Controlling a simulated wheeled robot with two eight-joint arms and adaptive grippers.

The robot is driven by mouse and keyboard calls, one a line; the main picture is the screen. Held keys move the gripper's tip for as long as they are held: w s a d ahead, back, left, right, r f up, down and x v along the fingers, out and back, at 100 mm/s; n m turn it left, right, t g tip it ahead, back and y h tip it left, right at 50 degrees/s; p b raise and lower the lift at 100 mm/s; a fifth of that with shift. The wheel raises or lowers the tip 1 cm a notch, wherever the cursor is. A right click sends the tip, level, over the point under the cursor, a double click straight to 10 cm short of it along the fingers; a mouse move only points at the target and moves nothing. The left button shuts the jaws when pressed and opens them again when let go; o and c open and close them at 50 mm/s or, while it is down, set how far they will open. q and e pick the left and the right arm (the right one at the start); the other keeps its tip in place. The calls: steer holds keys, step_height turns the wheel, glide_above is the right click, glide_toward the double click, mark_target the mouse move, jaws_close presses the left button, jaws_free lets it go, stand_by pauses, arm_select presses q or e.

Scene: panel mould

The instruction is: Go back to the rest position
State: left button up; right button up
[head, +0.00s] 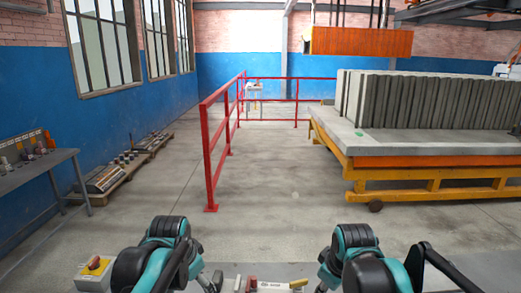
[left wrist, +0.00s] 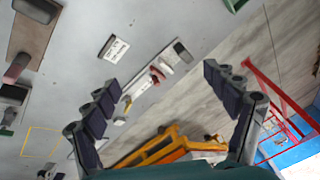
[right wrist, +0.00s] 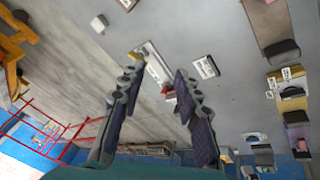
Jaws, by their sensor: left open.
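My left gripper (head: 213,281) and my right gripper (head: 325,279) show at the bottom edge of the head view, low over a grey worktop and partly cut off. In the left wrist view my left gripper (left wrist: 158,82) has its dark fingers spread wide with nothing between them. In the right wrist view my right gripper (right wrist: 158,68) has its fingers apart and holds nothing. A pale strip with red parts (head: 270,285) lies on the worktop between the grippers in the head view.
A red railing (head: 212,160) stands ahead. An orange trolley (head: 420,174) with a slab and grey panels is at right. A grey side table (head: 38,160) and a floor pallet (head: 115,178) are at left. Open floor lies ahead.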

arm_select(q)
steer(key=s+f+n+t, duration=0.1)
steer(key=s+f+n, duration=0.2)
steer(key=s, duration=0.6)
steer(key=s+f+n+t, duration=0.1)
steer(key=s+f+n, duration=0.3)
steer(key=s, duration=0.4)
steer(key=shift+s+a+f+t, duration=0.3)
steer(key=shift+s+f+t, duration=0.1)
steer(key=shift+f, duration=0.4)
arm_select(e)
steer(key=s+f+m+t, duration=0.1)
steer(key=s+f+m, duration=0.3)
steer(key=s, duration=0.3)
steer(key=s+f+m+t, duration=0.1)
steer(key=s+f+m, duration=0.3)
steer(key=s, duration=0.4)
steer(key=shift+s+d+f+t, duration=0.2)
steer(key=shift+s+d+t, duration=0.1)
steer(key=shift+d+t, duration=0.1)
